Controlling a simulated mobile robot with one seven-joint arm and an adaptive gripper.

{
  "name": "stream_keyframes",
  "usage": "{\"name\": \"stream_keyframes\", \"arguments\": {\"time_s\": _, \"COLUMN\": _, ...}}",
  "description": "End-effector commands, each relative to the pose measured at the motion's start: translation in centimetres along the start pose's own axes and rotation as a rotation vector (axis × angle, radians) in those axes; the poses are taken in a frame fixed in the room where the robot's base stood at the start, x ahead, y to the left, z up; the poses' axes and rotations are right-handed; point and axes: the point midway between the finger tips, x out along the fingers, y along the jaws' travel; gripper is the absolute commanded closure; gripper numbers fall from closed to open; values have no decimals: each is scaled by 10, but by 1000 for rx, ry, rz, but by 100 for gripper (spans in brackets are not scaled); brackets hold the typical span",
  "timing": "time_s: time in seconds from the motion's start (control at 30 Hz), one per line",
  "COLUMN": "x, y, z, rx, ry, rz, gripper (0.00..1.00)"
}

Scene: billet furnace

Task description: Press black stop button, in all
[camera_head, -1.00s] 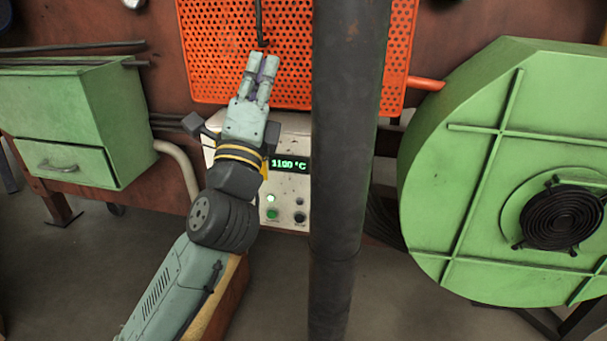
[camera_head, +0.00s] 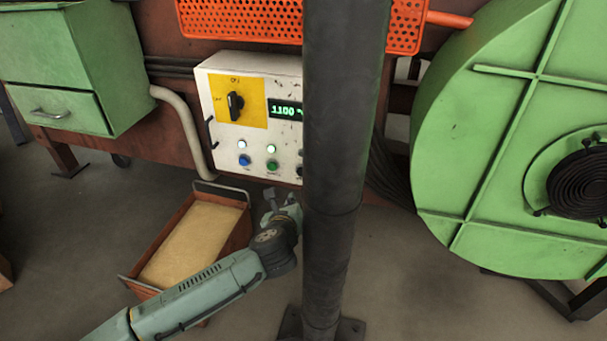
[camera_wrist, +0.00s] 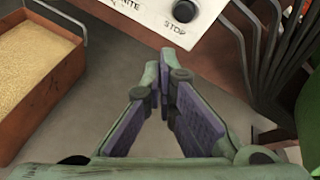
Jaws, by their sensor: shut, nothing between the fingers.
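The black stop button (camera_wrist: 186,11) is a round dark knob on the white control panel at the top edge of the wrist view, above the word STOP. In the head view, only a sliver of the button (camera_head: 300,172) shows at the panel's lower right, beside the dark post. My gripper (camera_wrist: 165,75) is shut and empty, its fingertips below the button in the wrist picture and apart from it. In the head view it is mostly hidden behind my arm and the post, below the panel (camera_head: 285,140).
The dark vertical post (camera_head: 345,130) stands in front of the panel's right side. A rusty crate (camera_head: 243,235) of yellowish grain sits on the floor at lower left. Dark bent pipes (camera_wrist: 285,60) are right of the button. A blue button (camera_head: 245,160) and green button (camera_head: 271,166) are on the panel.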

Motion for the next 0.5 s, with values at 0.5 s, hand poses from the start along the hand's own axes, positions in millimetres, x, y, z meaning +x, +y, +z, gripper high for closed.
{"name": "stream_keyframes", "arguments": {"time_s": 0.5, "x": 2, "y": 10, "z": -12, "rx": 24, "ry": 22, "rz": 23, "gripper": 100}}
